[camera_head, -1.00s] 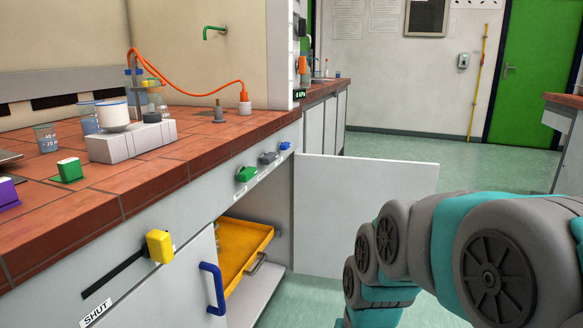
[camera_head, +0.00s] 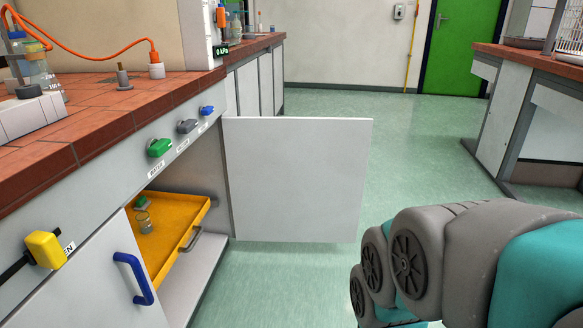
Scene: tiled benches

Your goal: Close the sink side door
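A white cupboard door (camera_head: 295,185) stands wide open, jutting out to the right from the bench front. Beside the opening, a second white door (camera_head: 85,295) with a blue handle (camera_head: 133,278) is at the lower left; it looks slightly ajar, though I cannot tell for sure. No sink is clearly visible. My arm reaches in at the lower right, apart from the open door. My gripper is not in view.
The tiled bench (camera_head: 110,115) runs along the left, with green, grey and blue knobs and a yellow slider (camera_head: 45,250) on its front. Another bench (camera_head: 530,65) stands at the right. The green floor (camera_head: 410,150) between them is clear.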

